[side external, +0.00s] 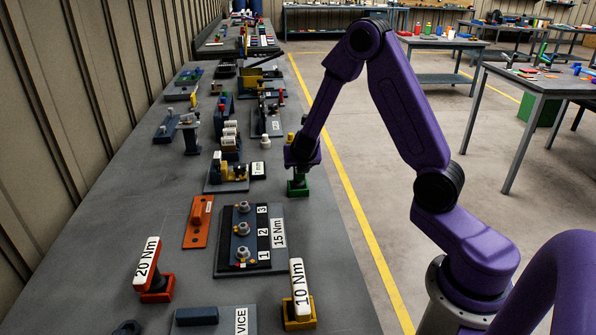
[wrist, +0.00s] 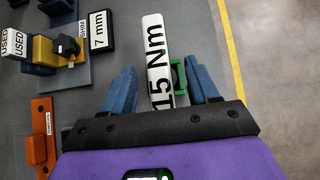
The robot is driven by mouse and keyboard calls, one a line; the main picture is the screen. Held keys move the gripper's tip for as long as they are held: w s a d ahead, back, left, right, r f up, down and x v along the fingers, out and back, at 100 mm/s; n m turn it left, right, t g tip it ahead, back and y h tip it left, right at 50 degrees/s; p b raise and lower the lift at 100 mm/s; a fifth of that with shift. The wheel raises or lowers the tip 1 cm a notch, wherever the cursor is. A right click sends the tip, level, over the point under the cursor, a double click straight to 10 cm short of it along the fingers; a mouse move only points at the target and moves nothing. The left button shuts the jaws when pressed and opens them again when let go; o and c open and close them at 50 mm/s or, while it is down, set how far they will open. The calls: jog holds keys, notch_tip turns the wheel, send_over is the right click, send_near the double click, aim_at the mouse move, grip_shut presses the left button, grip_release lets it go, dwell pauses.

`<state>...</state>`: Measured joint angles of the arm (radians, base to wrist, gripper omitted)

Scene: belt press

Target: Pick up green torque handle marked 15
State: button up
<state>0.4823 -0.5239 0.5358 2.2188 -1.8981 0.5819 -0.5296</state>
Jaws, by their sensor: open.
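The green torque handle shows in the wrist view as a white bar marked "15 Nm" (wrist: 157,50) with a green part (wrist: 179,76) on its right side. In the side external view, its green base (side external: 298,188) stands on the bench below my gripper (side external: 300,172), which hides most of the bar. In the wrist view, my gripper (wrist: 161,76) is open, with one blue finger on each side of the bar. There is a gap on the left; the right finger is close to the green part. I cannot tell whether it touches.
A plate with numbered posts (side external: 222,257) marked "15 Nm" lies in front. An orange "20 Nm" handle (side external: 156,287) and a yellow "10 Nm" handle (side external: 299,312) stand nearer. A "7 mm" block (wrist: 101,29) is left of the handle. The bench edge is close on the right.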

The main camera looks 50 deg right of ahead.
jog(key=shift+x, duration=1.5)
grip_shut()
jog(key=shift+r, duration=0.2)
